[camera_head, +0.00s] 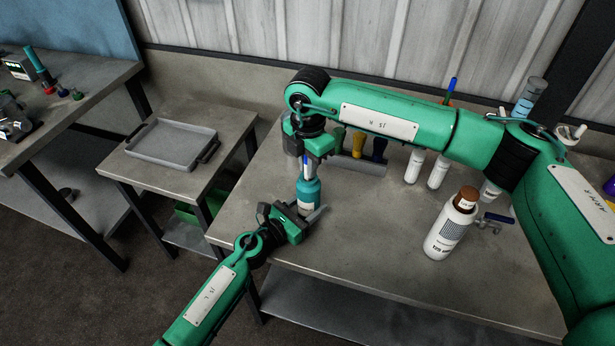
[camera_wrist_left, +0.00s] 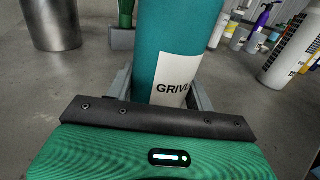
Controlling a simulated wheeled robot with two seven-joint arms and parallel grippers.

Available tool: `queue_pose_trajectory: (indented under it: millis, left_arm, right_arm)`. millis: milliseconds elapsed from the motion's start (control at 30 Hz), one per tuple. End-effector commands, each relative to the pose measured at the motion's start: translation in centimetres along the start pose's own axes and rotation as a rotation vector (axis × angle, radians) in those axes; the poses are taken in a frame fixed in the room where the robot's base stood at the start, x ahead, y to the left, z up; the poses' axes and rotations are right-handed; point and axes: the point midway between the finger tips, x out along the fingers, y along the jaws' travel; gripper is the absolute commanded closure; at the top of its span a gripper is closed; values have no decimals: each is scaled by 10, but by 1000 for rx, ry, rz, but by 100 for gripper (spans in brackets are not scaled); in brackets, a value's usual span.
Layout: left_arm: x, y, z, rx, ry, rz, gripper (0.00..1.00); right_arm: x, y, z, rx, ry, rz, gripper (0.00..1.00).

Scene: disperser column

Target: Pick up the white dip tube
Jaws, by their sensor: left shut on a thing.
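My left gripper (camera_head: 308,208) is shut on a teal bottle (camera_head: 308,190) near the table's front left edge. The bottle stands upright; in the left wrist view the bottle (camera_wrist_left: 178,45) fills the space between the fingers, its white label partly showing. My right gripper (camera_head: 309,158) points down just above the bottle's top. A small blue-and-white piece (camera_head: 306,166) shows between it and the bottle; I cannot tell whether this is the white dip tube or whether the right fingers hold it. I cannot clearly make out the dip tube elsewhere.
A large white bottle with a brown cap (camera_head: 452,225) stands at the right of the table. Smaller white bottles (camera_head: 414,166) and a grey rack with coloured pieces (camera_head: 358,165) stand behind. A grey tray (camera_head: 172,143) sits on a side table. The table's front middle (camera_head: 370,240) is clear.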

Motion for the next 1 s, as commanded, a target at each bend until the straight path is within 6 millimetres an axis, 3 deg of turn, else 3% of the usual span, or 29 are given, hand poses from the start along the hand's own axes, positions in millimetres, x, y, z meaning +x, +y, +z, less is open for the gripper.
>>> queue_pose_trajectory:
  millis: [367, 800, 1000]
  left_arm:
    - [0, 0, 0, -1, 0, 0, 72]
    - [0, 0, 0, -1, 0, 0, 72]
    - [0, 0, 0, 0, 0, 0, 72]
  right_arm:
    - [-6, 0, 0, 0, -1, 1, 100]
    - [-85, 0, 0, -1, -1, 2, 100]
    - [-100, 0, 0, -1, -1, 0, 100]
